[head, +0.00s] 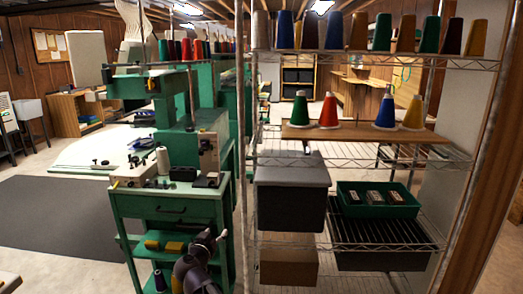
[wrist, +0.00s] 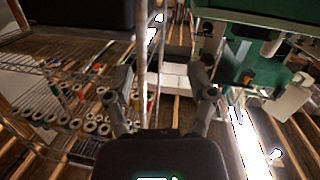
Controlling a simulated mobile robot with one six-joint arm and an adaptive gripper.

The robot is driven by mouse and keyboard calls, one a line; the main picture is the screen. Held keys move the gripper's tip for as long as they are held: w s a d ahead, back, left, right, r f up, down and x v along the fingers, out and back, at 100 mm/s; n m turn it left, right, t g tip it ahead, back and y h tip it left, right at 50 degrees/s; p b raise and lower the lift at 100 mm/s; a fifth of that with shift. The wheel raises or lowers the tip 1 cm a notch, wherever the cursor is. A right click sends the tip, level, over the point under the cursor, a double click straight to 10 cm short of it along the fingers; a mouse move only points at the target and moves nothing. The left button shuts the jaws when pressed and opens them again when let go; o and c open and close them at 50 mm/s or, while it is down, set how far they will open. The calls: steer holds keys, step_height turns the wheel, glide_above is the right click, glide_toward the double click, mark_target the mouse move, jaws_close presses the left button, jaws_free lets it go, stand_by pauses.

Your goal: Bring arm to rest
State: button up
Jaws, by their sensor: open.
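My gripper (wrist: 163,88) shows in the wrist view with its two dark fingers spread wide apart. It is open and nothing is between the fingers. The wrist view is tilted and takes in ceiling beams, lamps and the wire shelf. In the head view my arm, dark grey and folded, is low in the picture in front of the green cart (head: 165,207). The fingers cannot be made out clearly there.
A wire shelf rack (head: 365,160) stands close on the right, with several thread cones, a grey-lidded bin (head: 290,195) and a green tray (head: 378,200). Green machines (head: 190,95) stand behind the cart. Open floor with a dark mat (head: 55,225) lies left.

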steer(key=s+d+f+g+h, duration=0.1)
steer(key=s+d+f+g, duration=0.15)
steer(key=d, duration=0.55)
steer(key=s+d+f+m+g+h, duration=0.1)
steer(key=d+f+g, duration=0.3)
steer(key=d, duration=0.3)
steer(key=s+d+f+g, duration=0.1)
steer(key=d+f+g, duration=0.25)
steer(key=d, duration=0.45)
steer(key=s+d+f+n+g+y, duration=0.1)
steer(key=s+d+f+g+y, duration=0.25)
steer(key=s, duration=0.35)
steer(key=s+d+f+n+g+y, duration=0.1)
steer(key=s+d+f+g+y, duration=0.2)
steer(key=s+d, duration=0.3)
step_height(320, 180, up, 27)
steer(key=s+p, duration=0.1)
steer(key=p, duration=2.6)
steer(key=shift+a+r+h, duration=0.2)
steer(key=shift+a+h, duration=0.15)
steer(key=shift+a, duration=0.1)
steer(key=shift+c, duration=1)
